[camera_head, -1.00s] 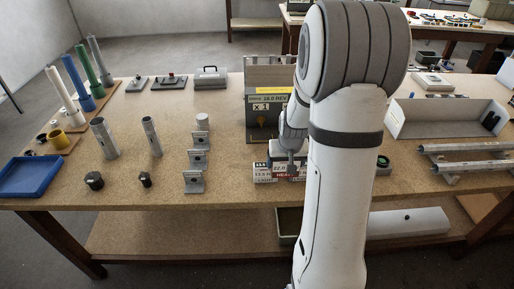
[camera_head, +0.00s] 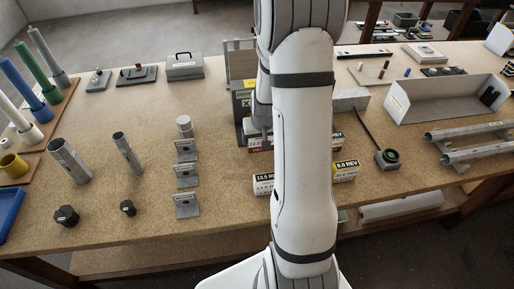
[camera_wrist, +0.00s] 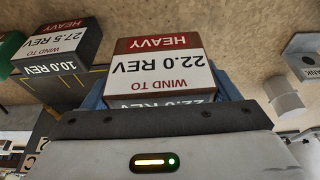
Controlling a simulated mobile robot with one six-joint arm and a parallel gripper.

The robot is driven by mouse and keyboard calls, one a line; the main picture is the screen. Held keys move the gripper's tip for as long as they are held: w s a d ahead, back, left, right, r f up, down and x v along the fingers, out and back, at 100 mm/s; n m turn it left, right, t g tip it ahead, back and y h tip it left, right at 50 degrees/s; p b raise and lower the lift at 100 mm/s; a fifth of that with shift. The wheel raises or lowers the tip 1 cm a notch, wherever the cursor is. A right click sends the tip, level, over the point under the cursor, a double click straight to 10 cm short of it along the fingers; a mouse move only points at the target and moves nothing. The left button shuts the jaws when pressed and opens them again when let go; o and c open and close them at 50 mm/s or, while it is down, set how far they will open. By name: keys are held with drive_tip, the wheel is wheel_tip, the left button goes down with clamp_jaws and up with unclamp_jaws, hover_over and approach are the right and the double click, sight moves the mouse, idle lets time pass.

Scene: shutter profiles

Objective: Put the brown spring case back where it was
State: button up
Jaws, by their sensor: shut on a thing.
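The brown spring case (camera_wrist: 150,72) fills the upper middle of the wrist view. Its label reads upside down there: HEAVY, 22.0 REV, WIND TO. My gripper (camera_wrist: 163,93) is shut on it, with blue fingers at both sides. In the head view, only the left edge of a case with a red label strip (camera_head: 254,149) shows beside my arm, apparently the held one. My gripper's fingers are hidden behind my arm there. I cannot tell whether the case touches anything below.
A white-labelled 13.5 REV case (camera_head: 263,184) and an 8.0 REV case (camera_head: 345,171) stand on the bench (camera_head: 110,225). A dark 27.5 REV case (camera_wrist: 62,48) is left of mine in the wrist view.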

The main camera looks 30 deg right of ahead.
sight(260, 149)
drive_tip(key=shift+f+b, duration=0.45)
drive_tip(key=shift+f, duration=2.3)
drive_tip(key=shift+f, duration=0.2)
drive_tip(key=o, duration=1.1)
drive_tip(key=shift+o, duration=0.2)
drive_tip(key=shift+r, duration=0.1)
drive_tip(key=s+a+r+n, duration=0.1)
drive_tip(key=s+a+r, duration=0.3)
drive_tip(key=r, duration=0.6)
drive_tip(key=s+a+r+n, duration=0.1)
drive_tip(key=s+a+r, duration=0.3)
drive_tip(key=r, duration=0.6)
drive_tip(key=s+a+r, duration=0.3)
drive_tip(key=s, duration=0.3)
drive_tip(key=s+a+r+n+y, duration=0.1)
drive_tip(key=s+a+r, duration=0.2)
drive_tip(key=s, duration=0.3)
drive_tip(key=shift+s+a+r+b, duration=0.25)
drive_tip(key=shift+a+r+b, duration=0.05)
drive_tip(key=shift+a+b, duration=0.2)
